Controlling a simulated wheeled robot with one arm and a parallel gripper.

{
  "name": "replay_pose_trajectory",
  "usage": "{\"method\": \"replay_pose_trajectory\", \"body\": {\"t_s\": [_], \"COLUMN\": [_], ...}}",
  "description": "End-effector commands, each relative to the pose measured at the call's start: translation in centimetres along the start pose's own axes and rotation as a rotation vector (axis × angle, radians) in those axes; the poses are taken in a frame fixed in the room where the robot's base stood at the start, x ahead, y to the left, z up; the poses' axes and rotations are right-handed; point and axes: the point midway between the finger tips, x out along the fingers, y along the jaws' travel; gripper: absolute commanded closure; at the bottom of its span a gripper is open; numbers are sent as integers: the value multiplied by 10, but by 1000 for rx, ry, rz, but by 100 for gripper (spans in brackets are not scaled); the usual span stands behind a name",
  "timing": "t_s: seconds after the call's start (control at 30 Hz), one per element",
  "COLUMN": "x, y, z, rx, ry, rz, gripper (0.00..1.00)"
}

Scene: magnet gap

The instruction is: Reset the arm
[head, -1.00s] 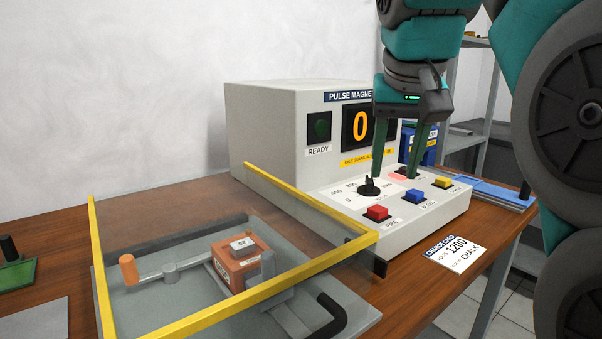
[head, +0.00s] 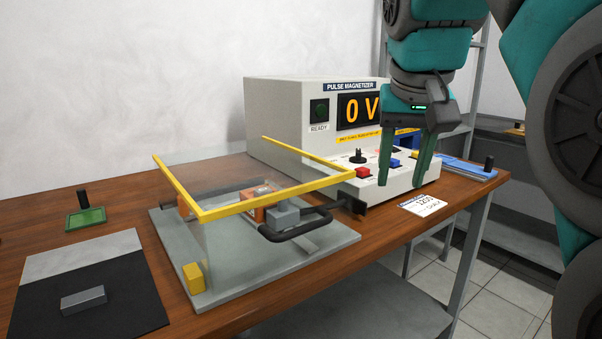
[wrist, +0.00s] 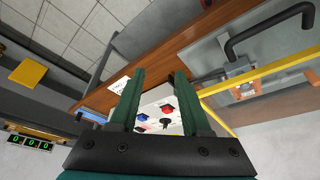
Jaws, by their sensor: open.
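My gripper (head: 405,162) is open and empty. In the head view it hangs in the air in front of the control panel of the pulse magnetizer (head: 285,112), hiding part of its buttons. The display (head: 360,109) reads "0 V" as far as it shows. The black knob (head: 357,156), red button (head: 363,172) and blue button (head: 395,163) are visible. In the wrist view, the panel (wrist: 155,98) shows between my two green fingers, apart from them.
A clear guard with a yellow frame (head: 240,207) stands over a fixture with an orange block (head: 258,195). A charge card (head: 422,205) lies on the wooden table. A grey bar (head: 83,299) lies on a dark mat (head: 128,297) at the left. A blue tray (head: 468,170) is at the right.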

Motion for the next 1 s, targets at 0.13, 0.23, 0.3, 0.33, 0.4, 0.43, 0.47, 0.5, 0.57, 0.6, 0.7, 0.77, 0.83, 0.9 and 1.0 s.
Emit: {"method": "replay_pose_trajectory", "body": {"t_s": [0.13, 0.23, 0.3, 0.33, 0.4, 0.43, 0.47, 0.5, 0.57, 0.6, 0.7, 0.77, 0.83, 0.9, 1.0], "x": [11, 20, 28, 33, 42, 47, 53, 61, 74, 84, 111, 126, 144, 162, 184], "y": [2, 3, 4, 4, 6, 7, 7, 8, 10, 12, 16, 18, 21, 24, 28], "z": [9, 15, 22, 25, 33, 37, 42, 48, 62, 72, 101, 120, 142, 167, 205], "rx": [-11, -20, -27, -30, -38, -41, -46, -52, -62, -69, -88, -97, -107, -117, -127], "ry": [-22, -36, -53, -62, -82, -91, -102, -115, -141, -161, -212, -242, -277, -315, -364], "rz": [4, 7, 9, 11, 13, 14, 16, 16, 17, 18, 18, 17, 14, 10, 5], "gripper": [52, 52, 52, 52, 52, 52, 52, 52, 52, 52, 52, 52, 52, 52, 52]}}
